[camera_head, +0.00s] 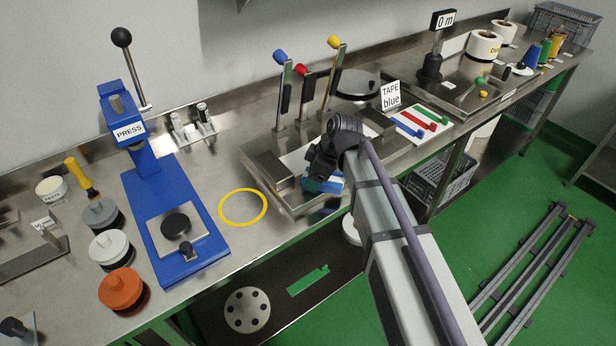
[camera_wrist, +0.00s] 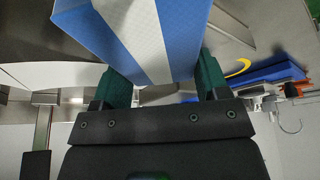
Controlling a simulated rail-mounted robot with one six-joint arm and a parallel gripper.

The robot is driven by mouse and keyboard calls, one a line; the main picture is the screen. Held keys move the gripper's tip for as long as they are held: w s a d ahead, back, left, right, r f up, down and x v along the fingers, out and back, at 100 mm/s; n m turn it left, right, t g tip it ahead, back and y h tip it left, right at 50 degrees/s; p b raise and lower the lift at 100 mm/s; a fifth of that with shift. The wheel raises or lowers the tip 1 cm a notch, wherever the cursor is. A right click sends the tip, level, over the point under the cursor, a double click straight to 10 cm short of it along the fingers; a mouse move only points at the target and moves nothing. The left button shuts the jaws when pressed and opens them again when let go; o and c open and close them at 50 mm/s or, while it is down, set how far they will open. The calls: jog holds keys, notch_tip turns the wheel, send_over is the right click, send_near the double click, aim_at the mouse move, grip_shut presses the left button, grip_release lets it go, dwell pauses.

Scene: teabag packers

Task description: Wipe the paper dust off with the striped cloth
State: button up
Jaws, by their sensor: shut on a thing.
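The striped cloth (camera_wrist: 140,35), a blue and white block-like piece, sits between the two green fingers of my gripper (camera_wrist: 163,82) in the wrist view. My gripper is shut on it. In the head view my gripper (camera_head: 326,172) is over the front of the steel tray of the lever station (camera_head: 268,180), and a blue part of the cloth (camera_head: 322,184) shows below it. My arm and gripper hide part of the tray. I cannot make out the paper dust in either view. Whether the cloth touches the tray is unclear.
Levers with blue, red and yellow knobs (camera_head: 302,70) rise behind my gripper. The blue press (camera_head: 165,205) and a yellow ring (camera_head: 243,207) lie to the left.

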jog(key=shift+w+d, duration=0.85)
jog(key=shift+d, duration=0.25)
jog(key=shift+f, duration=0.1)
notch_tip(320, 180, up, 6)
jog(key=p, duration=0.6)
notch_tip(320, 180, up, 3)
jog(key=p, duration=0.3)
jog(key=shift+r, duration=0.2)
jog(key=shift+f, duration=0.2)
